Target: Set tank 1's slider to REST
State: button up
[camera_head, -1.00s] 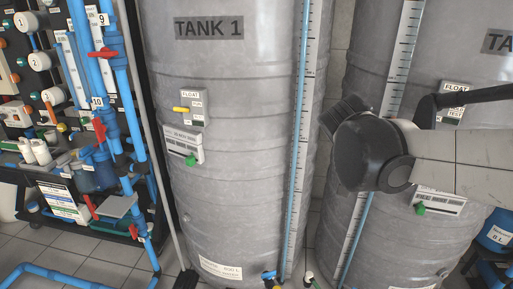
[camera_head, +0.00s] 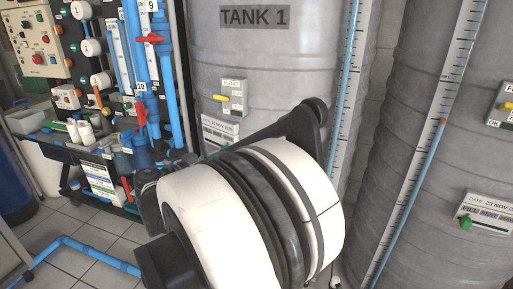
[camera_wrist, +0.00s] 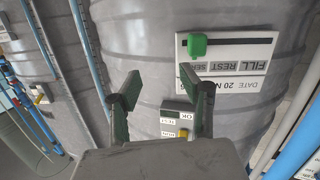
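Tank 1 (camera_head: 290,60) is a grey ribbed tank with a name label, in the middle of the head view. Its white date plate (camera_head: 220,128) is partly covered by my arm, which largely hides the slider there. In the wrist view a date plate (camera_wrist: 250,65), reading 20 NOV, appears upside down. I cannot tell the depth gap.
The float switch box (camera_head: 231,95) with a yellow lever is above the date plate; it also shows between my fingers (camera_wrist: 180,117). A level tube (camera_head: 343,95) runs down the tank's right side. Another tank (camera_head: 450,150) stands right. Blue pipes and panels (camera_head: 60,60) stand left.

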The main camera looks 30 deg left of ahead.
aim_at(223, 152)
jog(key=s+a+f+t, duration=0.2)
jog(key=s+a+f, duration=0.1)
jog(key=s+a, duration=0.3)
jog(key=shift+y, duration=0.3)
jog(key=w, duration=0.4)
jog(key=w+d+b, duration=0.1)
jog(key=w, duration=0.3)
jog(key=w+b, duration=0.1)
jog(key=w, duration=0.4)
jog(key=shift+w+d+r, duration=0.1)
jog(key=shift+d+r, duration=0.1)
jog(key=shift+d, duration=0.1)
jog(key=shift+c, duration=0.5)
grip_shut()
